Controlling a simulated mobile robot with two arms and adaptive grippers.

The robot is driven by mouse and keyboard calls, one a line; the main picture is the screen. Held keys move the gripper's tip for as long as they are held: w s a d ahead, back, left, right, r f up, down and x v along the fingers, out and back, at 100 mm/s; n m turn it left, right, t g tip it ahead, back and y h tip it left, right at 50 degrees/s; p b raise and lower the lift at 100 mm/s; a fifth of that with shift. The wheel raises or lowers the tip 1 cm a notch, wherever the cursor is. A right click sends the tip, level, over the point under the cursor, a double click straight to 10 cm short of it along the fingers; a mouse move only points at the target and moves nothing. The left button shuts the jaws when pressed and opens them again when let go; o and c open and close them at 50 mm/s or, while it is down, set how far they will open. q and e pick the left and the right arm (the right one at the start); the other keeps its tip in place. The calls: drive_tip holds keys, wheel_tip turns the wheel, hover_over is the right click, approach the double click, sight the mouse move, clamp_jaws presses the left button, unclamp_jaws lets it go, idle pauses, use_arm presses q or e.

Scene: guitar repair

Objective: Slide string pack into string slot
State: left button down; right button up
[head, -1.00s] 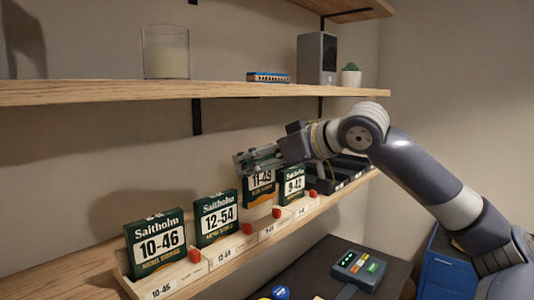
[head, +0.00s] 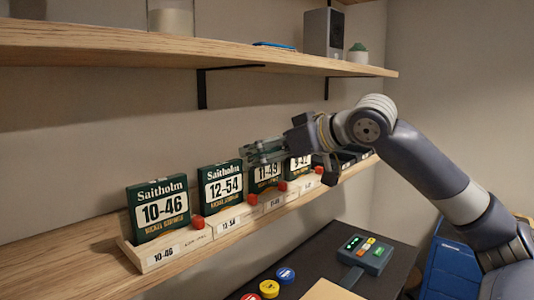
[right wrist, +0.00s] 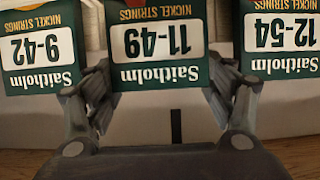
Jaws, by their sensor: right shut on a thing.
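The dark green 11-49 string pack (head: 267,174) stands upright at its place in the wooden string rack (head: 190,241), between the 12-54 pack (head: 222,188) and the 9-42 pack (head: 300,167). My right gripper (head: 258,153) is shut on its upper part. In the right wrist view, upside down, the 11-49 pack (right wrist: 158,42) sits between the two fingers (right wrist: 158,98), with the neighbouring packs apart on both sides. The pack's lower edge is partly hidden, so I cannot tell how deep it sits in the slot. My left gripper is out of view.
The 10-46 pack (head: 159,210) stands at the rack's near end. Red blocks (head: 197,222) sit along the rack between packs. A wooden shelf (head: 130,50) hangs above my gripper. A dark table with a small pedal-like device (head: 366,253) lies below right.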

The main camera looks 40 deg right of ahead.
drive_tip(key=o, duration=1.2)
drive_tip(key=shift+s+r, duration=0.3)
drive_tip(key=shift+s, duration=0.25)
drive_tip(key=shift+s+d+f, duration=0.1)
drive_tip(key=shift+s+f, duration=0.05)
drive_tip(key=shift+s, duration=0.55)
drive_tip(key=s, duration=0.7)
drive_tip(key=s+d, duration=0.1)
drive_tip(key=s, duration=0.2)
drive_tip(key=shift+s, duration=0.3)
